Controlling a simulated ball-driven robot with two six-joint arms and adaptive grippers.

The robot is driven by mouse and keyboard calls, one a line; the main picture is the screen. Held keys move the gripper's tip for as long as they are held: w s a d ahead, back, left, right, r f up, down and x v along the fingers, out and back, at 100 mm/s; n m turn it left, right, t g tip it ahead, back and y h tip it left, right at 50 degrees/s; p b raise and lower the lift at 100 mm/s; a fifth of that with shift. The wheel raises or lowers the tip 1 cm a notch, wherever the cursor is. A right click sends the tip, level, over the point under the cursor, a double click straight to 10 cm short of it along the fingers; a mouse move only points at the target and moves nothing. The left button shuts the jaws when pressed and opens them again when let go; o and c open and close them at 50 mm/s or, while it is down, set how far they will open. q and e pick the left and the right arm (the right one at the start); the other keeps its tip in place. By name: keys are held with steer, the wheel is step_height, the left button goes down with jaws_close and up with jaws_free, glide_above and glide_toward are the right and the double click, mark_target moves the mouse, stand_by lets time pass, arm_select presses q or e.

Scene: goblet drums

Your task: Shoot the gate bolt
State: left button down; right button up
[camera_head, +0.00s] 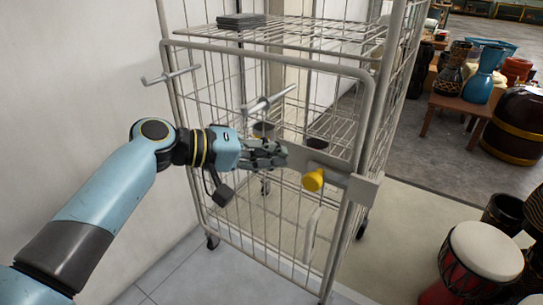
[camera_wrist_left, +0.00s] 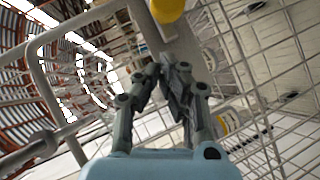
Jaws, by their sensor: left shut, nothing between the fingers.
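The gate (camera_head: 255,215) is the front wire panel of a tall grey cage trolley. A flat grey bolt plate (camera_head: 335,178) crosses the gate at mid height, with a yellow knob (camera_head: 313,180) near its right part. My left gripper (camera_head: 282,155) is shut and empty at the left end of the plate, left of and a little above the knob. Its fingers cover part of the plate. In the left wrist view the shut fingers (camera_wrist_left: 172,75) point at the plate (camera_wrist_left: 185,45), and the knob (camera_wrist_left: 167,8) is at the top edge, apart from them. My right gripper is not in view.
Two grey rods with crossbars (camera_head: 270,98) stick out at the trolley's left side and middle. Dark cups (camera_head: 264,130) stand on an inner shelf. A white wall (camera_head: 75,70) is close on the left. Goblet drums (camera_head: 478,262) stand at the right, with clear floor between.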

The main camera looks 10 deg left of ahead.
arm_select(q)
steer(key=p+v, duration=0.1)
steer(key=v, duration=0.9)
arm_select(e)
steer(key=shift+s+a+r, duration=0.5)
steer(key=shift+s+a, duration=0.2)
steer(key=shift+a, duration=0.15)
